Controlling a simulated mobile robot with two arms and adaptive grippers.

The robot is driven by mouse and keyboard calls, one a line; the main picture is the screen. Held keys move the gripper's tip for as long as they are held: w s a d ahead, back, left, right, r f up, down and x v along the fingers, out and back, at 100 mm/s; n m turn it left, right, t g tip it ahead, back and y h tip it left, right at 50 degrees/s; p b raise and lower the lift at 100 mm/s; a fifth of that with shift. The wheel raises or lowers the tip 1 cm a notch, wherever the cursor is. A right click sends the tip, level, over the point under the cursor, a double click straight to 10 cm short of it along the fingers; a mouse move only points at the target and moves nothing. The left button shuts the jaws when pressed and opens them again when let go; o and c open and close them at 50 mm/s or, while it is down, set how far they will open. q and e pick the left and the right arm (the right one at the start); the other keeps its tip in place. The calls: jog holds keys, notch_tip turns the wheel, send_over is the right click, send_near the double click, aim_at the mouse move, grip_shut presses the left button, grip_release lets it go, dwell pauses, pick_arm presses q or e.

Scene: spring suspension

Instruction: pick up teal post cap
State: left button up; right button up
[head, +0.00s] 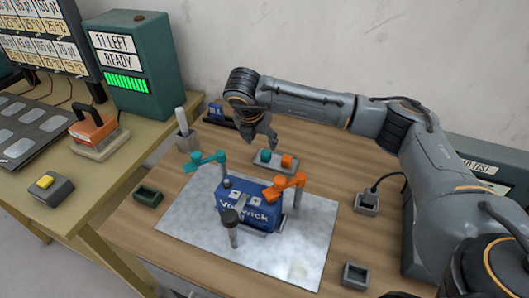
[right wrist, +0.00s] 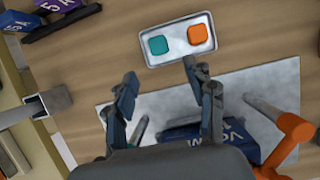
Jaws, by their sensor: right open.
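The teal post cap (head: 265,155) sits in a small pale tray (right wrist: 175,61) at the back of the wooden table, beside an orange cap (head: 287,160). In the right wrist view the teal cap (right wrist: 159,45) lies in the tray's left half and the orange cap (right wrist: 198,33) in its right half. My right gripper (head: 262,140) is above and just behind the tray in the head view. In the right wrist view its fingers (right wrist: 158,74) are apart, with nothing between them, and the teal cap shows beyond the fingertips. My left gripper is not in view.
A blue block (head: 246,209) stands on a grey metal sheet (head: 290,260), with a teal arm (head: 205,160) and an orange arm (head: 284,187) rising beside it. A holder with a pale rod (head: 184,122) stands left of the tray.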

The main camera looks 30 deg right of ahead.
aim_at(266, 152)
jog(key=x, duration=0.3)
jog(key=shift+f, duration=0.2)
jog(key=shift+w+d+f+p, duration=0.3)
jog(key=shift+f+p, duration=0.2)
jog(key=shift+p, duration=0.1)
jog(key=p+x, duration=0.1)
jog(key=x, duration=0.2)
jog(key=shift+w+d+f, duration=0.15)
jog(key=shift+w+d, duration=0.05)
jog(key=shift+d, duration=0.05)
jog(key=shift+w+f, duration=0.15)
jog(key=shift+f, duration=0.25)
jog(key=c, duration=0.9)
